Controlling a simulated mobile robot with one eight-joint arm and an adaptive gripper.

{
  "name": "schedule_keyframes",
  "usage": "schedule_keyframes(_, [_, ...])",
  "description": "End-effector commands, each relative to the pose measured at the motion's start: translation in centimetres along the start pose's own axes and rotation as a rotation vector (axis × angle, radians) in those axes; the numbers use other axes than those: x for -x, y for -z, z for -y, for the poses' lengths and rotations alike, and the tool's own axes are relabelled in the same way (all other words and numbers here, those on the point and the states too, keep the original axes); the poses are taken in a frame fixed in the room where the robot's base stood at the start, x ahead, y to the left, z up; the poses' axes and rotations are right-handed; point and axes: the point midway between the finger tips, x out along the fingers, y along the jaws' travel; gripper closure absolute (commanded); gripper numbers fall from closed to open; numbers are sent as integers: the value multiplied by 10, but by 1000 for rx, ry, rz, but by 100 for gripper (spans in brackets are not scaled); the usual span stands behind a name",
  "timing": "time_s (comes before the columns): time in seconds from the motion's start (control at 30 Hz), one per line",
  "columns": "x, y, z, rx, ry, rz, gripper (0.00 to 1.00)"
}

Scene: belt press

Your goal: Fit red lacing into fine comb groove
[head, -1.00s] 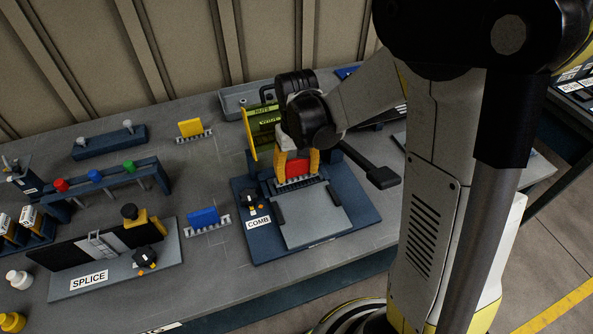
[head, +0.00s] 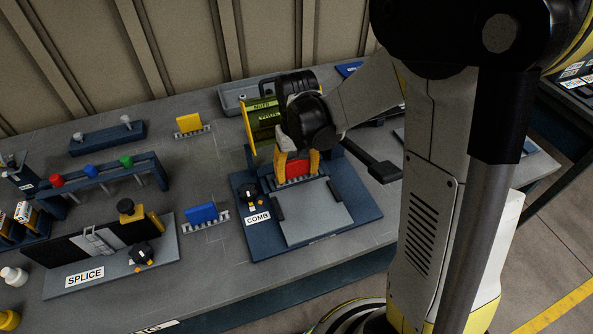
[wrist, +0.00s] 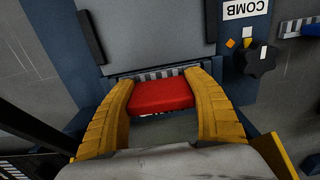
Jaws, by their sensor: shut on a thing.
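The red lacing (head: 294,168) is a red block held between the yellow fingers of my gripper (head: 297,170) at the COMB station (head: 352,209). In the wrist view the red lacing (wrist: 161,95) spans the gap between both curved fingers, and my gripper (wrist: 163,88) is shut on it. The comb groove (wrist: 150,73) shows as a light toothed strip just beyond the lacing's edge. In the head view the lacing is right over the toothed strip. I cannot tell whether its teeth sit in the groove.
Blue lacing (head: 203,214) and yellow lacing (head: 189,123) stand on the table to the left. The SPLICE station (head: 115,262) is at the front left. A black knob (wrist: 253,60) sits beside the comb. A black lever (head: 382,170) projects to the right of my gripper.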

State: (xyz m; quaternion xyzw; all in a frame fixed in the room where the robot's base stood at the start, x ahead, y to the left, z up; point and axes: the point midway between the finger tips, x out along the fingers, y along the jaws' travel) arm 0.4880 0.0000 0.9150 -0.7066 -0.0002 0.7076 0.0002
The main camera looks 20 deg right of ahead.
Motion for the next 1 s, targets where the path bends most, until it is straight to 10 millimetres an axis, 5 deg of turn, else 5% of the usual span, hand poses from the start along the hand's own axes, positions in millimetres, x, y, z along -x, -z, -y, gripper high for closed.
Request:
schedule_keyframes(0.07, [-3,0,0,0,0,0,69])
schedule_keyframes(0.1, [-2,0,0,0,0,0,30])
schedule_keyframes(0.17, [-2,0,0,0,0,0,13])
schedule_keyframes(0.57, [5,0,0,0,0,0,13])
schedule_keyframes(1.0, [94,0,0,0,0,0,13])
